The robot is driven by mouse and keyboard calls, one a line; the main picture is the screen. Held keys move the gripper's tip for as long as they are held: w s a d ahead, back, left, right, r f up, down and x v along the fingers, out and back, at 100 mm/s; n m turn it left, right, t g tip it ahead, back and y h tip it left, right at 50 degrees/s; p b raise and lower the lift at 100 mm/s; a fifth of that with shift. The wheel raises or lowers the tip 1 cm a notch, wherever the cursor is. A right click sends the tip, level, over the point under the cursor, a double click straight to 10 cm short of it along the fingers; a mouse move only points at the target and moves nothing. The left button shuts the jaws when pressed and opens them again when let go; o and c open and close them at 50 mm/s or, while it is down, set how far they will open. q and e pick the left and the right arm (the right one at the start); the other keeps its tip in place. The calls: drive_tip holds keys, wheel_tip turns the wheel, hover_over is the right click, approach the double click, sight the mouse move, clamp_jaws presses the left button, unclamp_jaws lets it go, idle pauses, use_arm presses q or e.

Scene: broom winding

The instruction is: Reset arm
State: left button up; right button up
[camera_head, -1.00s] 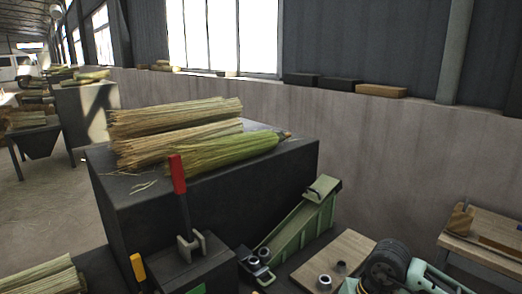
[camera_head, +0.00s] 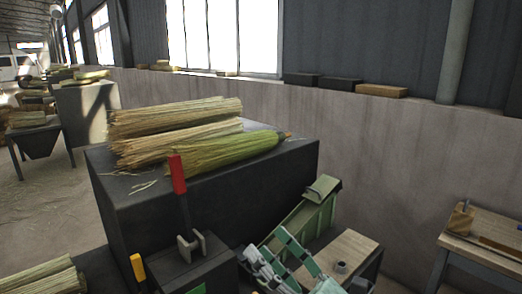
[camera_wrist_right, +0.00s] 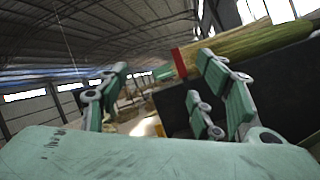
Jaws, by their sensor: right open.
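My right gripper (camera_head: 268,242), with pale green and grey fingers, is in the lower middle of the head view. It is empty, in front of the green sloped metal fixture (camera_head: 318,207) and partly hiding it. In the right wrist view the right gripper (camera_wrist_right: 163,72) has its fingers spread apart with nothing between them. My left gripper is not in view. Bundles of straw (camera_head: 170,115) and a greener bundle (camera_head: 225,155) lie on the dark block (camera_head: 235,195), beyond the gripper.
A lever with a red handle (camera_head: 178,174) and one with a yellow handle (camera_head: 138,266) stand left of the gripper. A wooden board (camera_head: 350,255) with a metal ring (camera_head: 341,267) lies to the right. A wooden bench (camera_head: 490,232) stands far right.

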drive_tip(key=w+d+f+m+t+h, duration=0.4)
drive_tip(key=d+m+h, duration=0.45)
drive_tip(key=m, duration=0.55)
drive_tip(key=s+d+f+m+g+h, duration=0.2)
drive_tip(key=d+f+m+h, duration=0.25)
drive_tip(key=f+m, duration=0.25)
drive_tip(key=s+d+f+m+g+h, duration=0.2)
drive_tip(key=d+f+m+h, duration=0.25)
drive_tip(key=f+m, duration=0.2)
drive_tip(key=s+d+f+m+g, duration=0.2)
drive_tip(key=s+f+m+g, duration=0.9)
drive_tip(key=s+f, duration=0.95)
drive_tip(key=s+f+n+g, duration=0.1)
drive_tip(key=s+f+g, duration=0.15)
drive_tip(key=f, duration=2.05)
drive_tip(key=s+d+f+g, duration=0.1)
drive_tip(key=s+d+f, duration=0.1)
drive_tip(key=s+f, duration=1.5)
drive_tip(key=shift+s+d+y, duration=0.3)
drive_tip(key=shift+s+y, duration=0.05)
drive_tip(key=shift+s, duration=0.15)
